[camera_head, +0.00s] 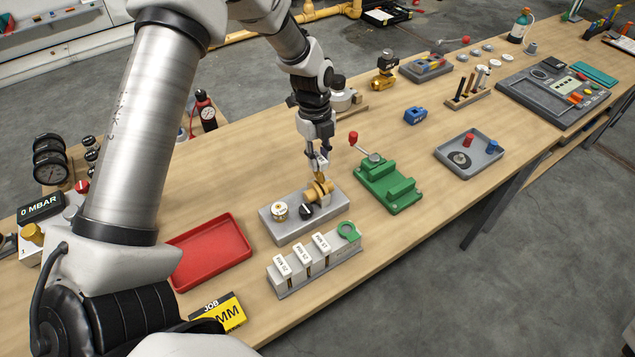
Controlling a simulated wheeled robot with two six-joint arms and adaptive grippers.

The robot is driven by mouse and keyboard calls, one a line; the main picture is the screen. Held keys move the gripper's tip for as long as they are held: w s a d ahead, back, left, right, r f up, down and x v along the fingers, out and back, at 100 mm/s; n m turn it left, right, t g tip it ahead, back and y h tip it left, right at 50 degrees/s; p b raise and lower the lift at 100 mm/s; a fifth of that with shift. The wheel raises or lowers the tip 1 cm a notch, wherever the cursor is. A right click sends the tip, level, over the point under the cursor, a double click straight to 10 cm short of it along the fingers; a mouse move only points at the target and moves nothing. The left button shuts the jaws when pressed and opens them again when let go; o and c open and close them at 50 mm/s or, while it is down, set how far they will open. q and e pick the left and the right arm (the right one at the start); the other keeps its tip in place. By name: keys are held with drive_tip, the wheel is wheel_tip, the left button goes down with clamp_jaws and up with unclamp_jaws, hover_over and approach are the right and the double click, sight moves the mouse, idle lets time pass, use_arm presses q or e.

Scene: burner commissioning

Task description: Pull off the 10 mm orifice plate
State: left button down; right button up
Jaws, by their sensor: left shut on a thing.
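A grey block (276,229) stands on the bench with a round white-faced gauge, a black knob (306,211) and a brass fitting (325,194) on top. My left gripper (319,172) reaches down from above and its fingertips are shut at the top of the brass fitting, on a small brass-coloured part that I take for the orifice plate. The fingers mostly hide this part, and no size marking is readable on it. It appears to be still at the fitting. My right gripper is not in view.
A grey rack (316,272) with white-tagged plates and a green ring stands in front of the block. A red tray (208,252) lies to the left, a green fixture (387,185) with a red-knobbed lever to the right. A yellow job card (218,312) lies at the front edge.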

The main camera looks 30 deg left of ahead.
use_arm(q)
drive_tip(key=shift+r, duration=0.15)
wheel_tip(320, 180, up, 4)
drive_tip(key=p, duration=0.3)
idle(0.4)
